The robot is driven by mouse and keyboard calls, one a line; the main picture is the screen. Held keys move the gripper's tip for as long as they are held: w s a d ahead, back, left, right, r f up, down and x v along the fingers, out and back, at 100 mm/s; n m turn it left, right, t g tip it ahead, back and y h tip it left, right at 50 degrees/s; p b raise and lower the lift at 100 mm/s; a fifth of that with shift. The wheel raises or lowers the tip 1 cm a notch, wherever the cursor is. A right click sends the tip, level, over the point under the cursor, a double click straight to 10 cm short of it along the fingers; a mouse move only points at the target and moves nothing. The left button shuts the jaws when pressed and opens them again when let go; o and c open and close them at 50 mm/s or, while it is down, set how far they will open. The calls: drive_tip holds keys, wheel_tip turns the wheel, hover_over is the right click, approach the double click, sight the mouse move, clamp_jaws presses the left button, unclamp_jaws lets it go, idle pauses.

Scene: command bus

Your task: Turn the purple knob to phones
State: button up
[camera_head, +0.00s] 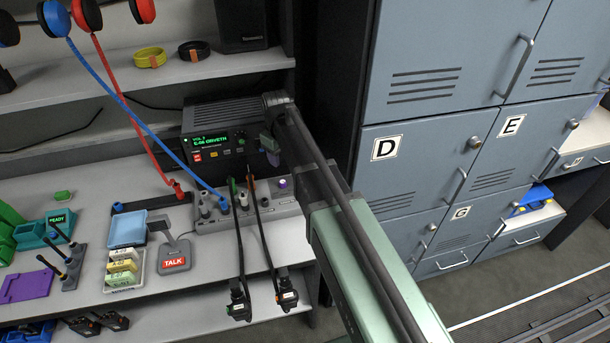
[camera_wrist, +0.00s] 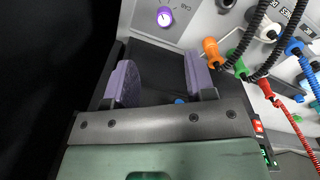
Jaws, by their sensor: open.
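The purple knob (camera_wrist: 165,16) sits on the grey panel at the top of the wrist view, with a white face and small print around it. I cannot read which position it points to. In the head view the knob (camera_head: 283,183) is small, at the right end of the grey panel. My gripper (camera_wrist: 160,80) is open and empty, its two purple pads apart. The knob lies beyond the pads, apart from them. In the head view my gripper (camera_head: 269,147) is partly hidden by my arm, in front of the radio and above the panel.
A TALK microphone (camera_head: 174,255) stands left. Grey lockers (camera_head: 400,145) stand right.

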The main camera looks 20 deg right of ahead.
sight(283, 182)
wheel_tip(283, 182, down, 11)
drive_tip(key=b, duration=1.1)
drive_tip(key=shift+a, duration=0.15)
drive_tip(key=shift+r, duration=0.15)
drive_tip(key=c, duration=0.9)
